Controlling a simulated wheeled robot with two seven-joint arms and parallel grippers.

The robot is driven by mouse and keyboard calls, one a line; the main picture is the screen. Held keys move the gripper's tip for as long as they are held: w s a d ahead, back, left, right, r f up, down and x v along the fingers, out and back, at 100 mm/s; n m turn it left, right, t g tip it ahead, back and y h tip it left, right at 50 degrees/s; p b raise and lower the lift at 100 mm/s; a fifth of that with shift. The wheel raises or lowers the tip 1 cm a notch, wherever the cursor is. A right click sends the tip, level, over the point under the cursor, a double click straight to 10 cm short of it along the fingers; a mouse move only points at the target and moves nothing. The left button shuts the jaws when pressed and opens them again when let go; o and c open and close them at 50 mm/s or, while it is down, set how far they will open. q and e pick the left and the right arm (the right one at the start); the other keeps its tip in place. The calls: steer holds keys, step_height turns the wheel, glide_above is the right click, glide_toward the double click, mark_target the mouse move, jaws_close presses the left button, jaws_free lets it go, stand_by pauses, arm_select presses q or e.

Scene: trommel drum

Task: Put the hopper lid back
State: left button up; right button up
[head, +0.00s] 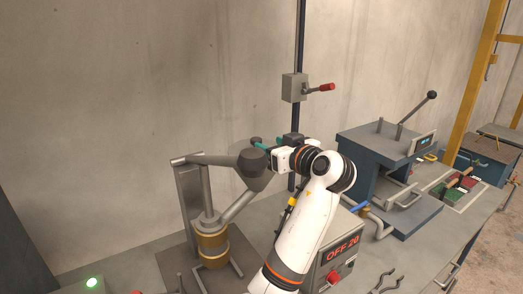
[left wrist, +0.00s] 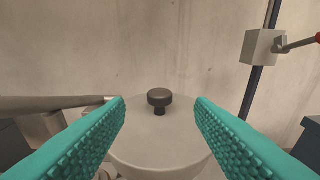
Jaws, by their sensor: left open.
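In the left wrist view a round pale grey lid (left wrist: 150,143) with a dark knob (left wrist: 160,98) on top lies ahead of my left gripper (left wrist: 160,108). The gripper's teal fingers are wide open, one on each side of the knob, with gaps and nothing held. In the head view the left gripper (head: 268,143) reaches in beside the dark grey hopper-like funnel (head: 250,164) on its bent pipe. My arm hides much of this area there, and I cannot tell what the lid rests on. My right gripper is not in view.
A pole carries a grey box (head: 294,87) with a red-tipped lever behind my gripper. A brass-coloured cylinder (head: 212,249) stands front left. An "OFF 20" control box (head: 338,262) and a blue press (head: 380,155) stand to the right.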

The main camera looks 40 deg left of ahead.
arm_select(q)
steer(key=b+v, duration=0.1)
steer(key=v, duration=0.3)
stand_by(0.5)
